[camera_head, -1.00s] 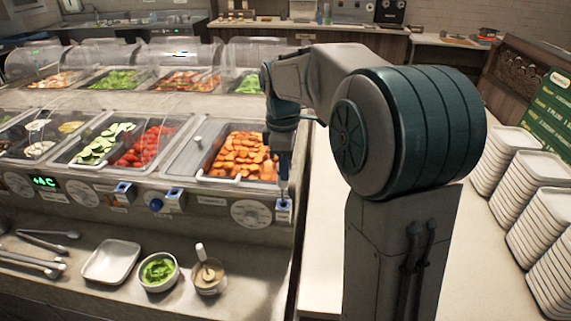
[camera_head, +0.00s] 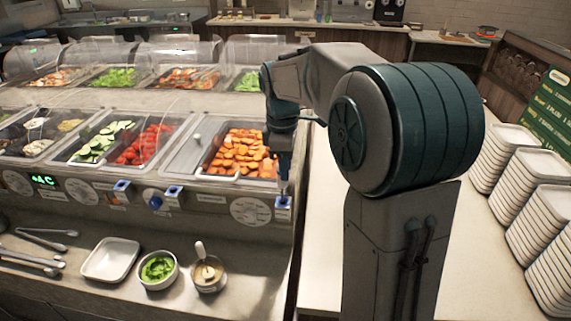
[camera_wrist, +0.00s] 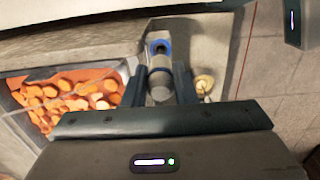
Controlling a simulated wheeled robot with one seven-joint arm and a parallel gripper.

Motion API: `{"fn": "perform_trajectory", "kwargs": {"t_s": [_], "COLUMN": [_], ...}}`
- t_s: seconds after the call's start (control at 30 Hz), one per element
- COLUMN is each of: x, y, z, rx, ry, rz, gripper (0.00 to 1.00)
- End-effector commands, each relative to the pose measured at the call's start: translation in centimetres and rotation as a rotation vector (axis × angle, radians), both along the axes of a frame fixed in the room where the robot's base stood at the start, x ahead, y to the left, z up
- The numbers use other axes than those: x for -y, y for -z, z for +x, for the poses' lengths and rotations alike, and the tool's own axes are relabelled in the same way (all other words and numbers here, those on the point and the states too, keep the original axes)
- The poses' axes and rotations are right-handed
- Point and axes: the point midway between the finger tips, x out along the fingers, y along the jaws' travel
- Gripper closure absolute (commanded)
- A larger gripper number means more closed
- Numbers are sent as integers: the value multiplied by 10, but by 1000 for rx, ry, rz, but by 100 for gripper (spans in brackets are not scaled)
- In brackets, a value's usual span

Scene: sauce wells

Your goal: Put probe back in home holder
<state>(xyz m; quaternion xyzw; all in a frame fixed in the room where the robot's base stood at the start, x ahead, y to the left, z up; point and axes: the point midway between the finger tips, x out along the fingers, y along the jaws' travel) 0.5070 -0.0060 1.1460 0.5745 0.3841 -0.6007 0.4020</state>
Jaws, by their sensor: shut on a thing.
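My gripper (camera_head: 284,176) points down at the front right corner of the sauce-well counter. In the wrist view my gripper (camera_wrist: 172,88) is shut on the probe (camera_wrist: 160,84), a grey cylinder between its two dark fingers. A blue-rimmed holder (camera_wrist: 160,46) lies right at the probe's far end in that view. In the head view a blue and white holder (camera_head: 284,202) sits on the counter front just below my gripper. I cannot tell how deep the probe's tip sits in it. Two similar holders, one left (camera_head: 122,186) and one middle (camera_head: 173,191), are farther left.
A pan of orange carrot pieces (camera_head: 240,152) lies just left of my gripper. A white tray (camera_head: 110,260), a bowl of greens (camera_head: 158,270) and a sauce cup (camera_head: 208,274) stand on the lower shelf. Stacked white trays (camera_head: 541,220) are at the right.

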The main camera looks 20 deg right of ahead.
Motion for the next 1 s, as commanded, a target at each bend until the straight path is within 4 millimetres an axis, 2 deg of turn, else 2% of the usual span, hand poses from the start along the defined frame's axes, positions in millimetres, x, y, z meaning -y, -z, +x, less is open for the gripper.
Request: {"fn": "perform_trajectory", "kwargs": {"t_s": [1.0], "x": [0], "y": [23], "z": [0], "rx": [0], "ry": [0], "rz": [0], "gripper": [100]}}
